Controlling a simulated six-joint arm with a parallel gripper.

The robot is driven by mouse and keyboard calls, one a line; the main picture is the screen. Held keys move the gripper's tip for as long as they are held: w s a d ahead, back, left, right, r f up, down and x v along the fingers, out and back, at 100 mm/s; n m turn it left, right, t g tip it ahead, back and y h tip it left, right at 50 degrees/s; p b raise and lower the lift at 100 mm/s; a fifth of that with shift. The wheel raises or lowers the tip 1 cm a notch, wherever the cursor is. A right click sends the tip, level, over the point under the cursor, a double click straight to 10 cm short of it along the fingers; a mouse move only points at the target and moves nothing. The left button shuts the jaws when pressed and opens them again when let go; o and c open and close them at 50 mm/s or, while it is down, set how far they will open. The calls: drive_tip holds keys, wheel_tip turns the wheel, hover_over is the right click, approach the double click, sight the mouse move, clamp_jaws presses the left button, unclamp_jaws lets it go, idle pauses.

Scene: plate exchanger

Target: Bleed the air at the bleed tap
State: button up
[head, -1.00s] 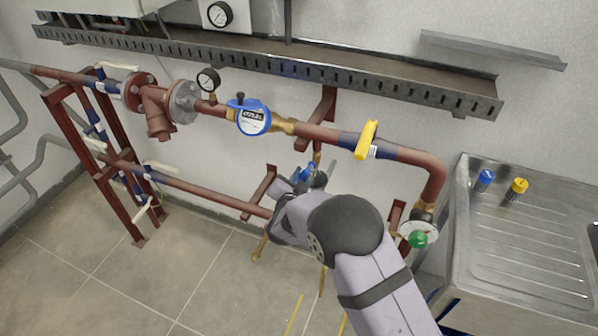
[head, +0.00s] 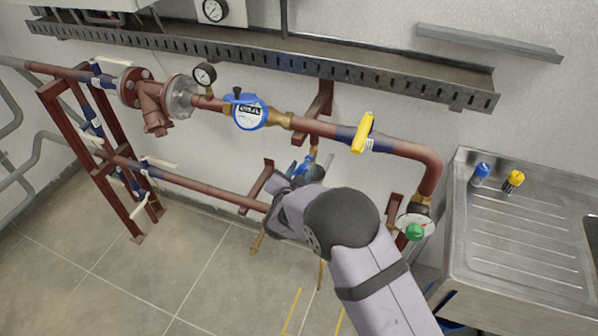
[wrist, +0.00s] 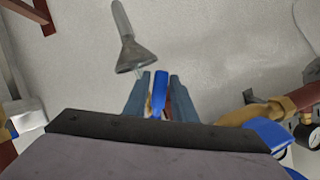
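The bleed tap's blue lever handle (wrist: 159,95) sits between the two fingers of my gripper (wrist: 159,82) in the wrist view. Narrow gaps seem to show on both sides of the handle, so the fingers look open around it. In the head view the blue handle (head: 303,166) shows just beyond the end of my gripper (head: 292,178), below the upper pipe. The tap's body is mostly hidden by my arm and fingers. A grey metal funnel (wrist: 135,57) with a narrow spout is close to the fingertips in the wrist view.
The upper red pipe (head: 318,128) carries a blue meter (head: 249,112), a pressure gauge (head: 204,75) and a yellow-handled valve (head: 363,132). A green-capped fitting (head: 415,231) is right of my arm. A steel sink (head: 530,235) holds blue and yellow-capped items.

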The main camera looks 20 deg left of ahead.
drive_tip(key=b+v, duration=0.1)
drive_tip(key=v, duration=0.6)
drive_tip(key=shift+b, duration=0.3)
